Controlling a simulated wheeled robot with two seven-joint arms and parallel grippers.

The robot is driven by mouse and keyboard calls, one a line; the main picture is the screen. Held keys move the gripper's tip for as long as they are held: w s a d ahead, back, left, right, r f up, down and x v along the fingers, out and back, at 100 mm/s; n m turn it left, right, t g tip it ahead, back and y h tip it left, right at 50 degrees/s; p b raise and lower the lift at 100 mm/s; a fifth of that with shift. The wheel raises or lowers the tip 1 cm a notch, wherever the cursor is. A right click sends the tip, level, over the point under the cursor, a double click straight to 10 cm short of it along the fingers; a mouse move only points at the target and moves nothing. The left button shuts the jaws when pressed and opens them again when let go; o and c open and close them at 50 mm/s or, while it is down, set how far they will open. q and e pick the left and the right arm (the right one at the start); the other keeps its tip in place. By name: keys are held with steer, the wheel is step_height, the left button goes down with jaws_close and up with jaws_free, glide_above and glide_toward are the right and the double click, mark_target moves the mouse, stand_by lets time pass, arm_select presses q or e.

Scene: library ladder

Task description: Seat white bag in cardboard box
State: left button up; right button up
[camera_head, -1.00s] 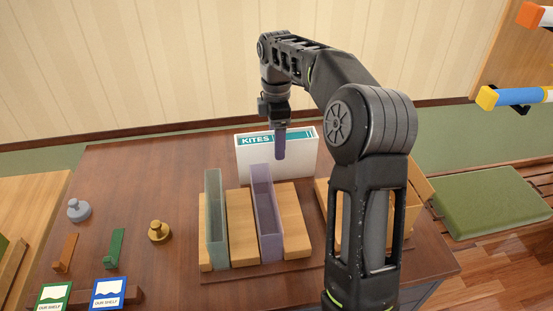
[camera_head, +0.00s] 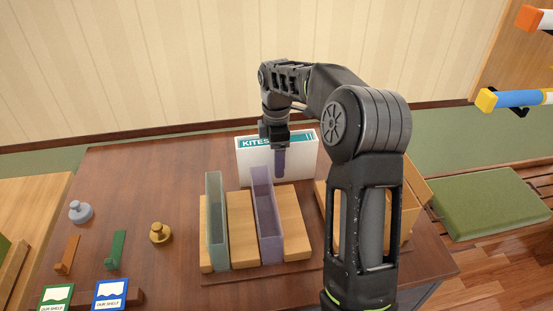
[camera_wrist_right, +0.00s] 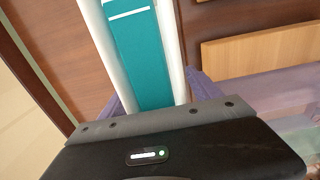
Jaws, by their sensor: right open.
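The white bag (camera_head: 302,158), a flat, upright white piece with a teal band lettered KITES, stands at the back of the brown table. In the right wrist view its teal and white top edge (camera_wrist_right: 145,50) runs between my fingers. My right gripper (camera_head: 280,172) points down at the bag, one purple finger in front of its face. In the right wrist view my right gripper (camera_wrist_right: 160,92) is open, with a finger on each side of the bag. The cardboard box (camera_head: 416,192) is at the table's right, mostly hidden behind my right arm. My left gripper is out of view.
A rack with wooden blocks (camera_head: 242,230), a clear green bin (camera_head: 216,225) and a lilac bin (camera_head: 266,220) stands in front of the bag. Knobs, hooks and small signs (camera_head: 108,294) are at left. A green cushion (camera_head: 490,205) lies beyond the table's right edge.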

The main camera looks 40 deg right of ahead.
steer(key=shift+c, duration=0.3)
jaws_close()
steer(key=shift+r, duration=0.55)
step_height(320, 180, up, 6)
steer(key=shift+f, duration=0.1)
step_height(320, 180, up, 2)
steer(key=shift+r+p, duration=0.1)
steer(key=shift+p, duration=0.35)
steer(key=shift+r+p, duration=0.6)
steer(key=shift+f, duration=0.1)
